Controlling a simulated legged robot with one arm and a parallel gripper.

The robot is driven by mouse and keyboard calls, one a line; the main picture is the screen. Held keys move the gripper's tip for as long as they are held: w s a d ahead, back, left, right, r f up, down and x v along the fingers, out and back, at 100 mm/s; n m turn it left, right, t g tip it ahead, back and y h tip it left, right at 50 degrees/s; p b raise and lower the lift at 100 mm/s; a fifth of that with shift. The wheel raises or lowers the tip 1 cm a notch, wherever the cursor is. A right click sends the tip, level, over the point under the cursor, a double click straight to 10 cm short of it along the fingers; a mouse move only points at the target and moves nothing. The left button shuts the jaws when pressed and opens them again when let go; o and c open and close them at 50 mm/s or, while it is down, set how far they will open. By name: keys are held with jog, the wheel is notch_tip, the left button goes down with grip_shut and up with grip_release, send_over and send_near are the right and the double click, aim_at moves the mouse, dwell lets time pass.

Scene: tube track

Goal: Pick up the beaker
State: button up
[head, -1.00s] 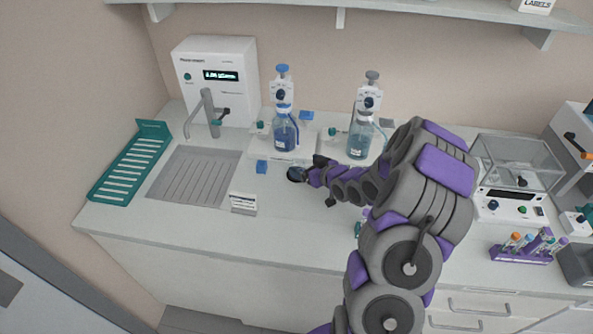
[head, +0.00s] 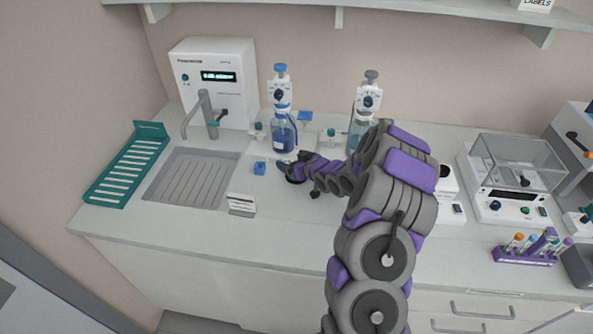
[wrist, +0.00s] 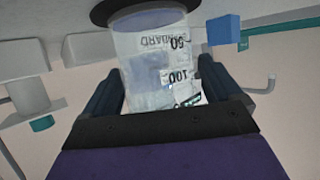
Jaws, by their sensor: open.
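The beaker (wrist: 158,62) is clear, with 50 and 100 markings and a white label, and appears upside down in the wrist view. Its base meets a dark round pad (wrist: 140,10). My gripper (wrist: 162,88) is open, with one finger on each side of the beaker; I cannot tell whether either finger touches it. In the head view my gripper (head: 291,168) is low over the counter by the dark pad, and I cannot make out the beaker there.
A bottle with blue liquid and a dispenser (head: 283,135) stands just behind my gripper. A small blue block (head: 259,168) and a white card (head: 241,204) are to the left, beside the sink (head: 190,178). A balance (head: 515,190) stands at the right.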

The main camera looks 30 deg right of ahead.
jog(key=shift+c, duration=0.4)
jog(key=c, duration=0.9)
jog(key=shift+a, duration=0.1)
jog(key=shift+c, duration=0.2)
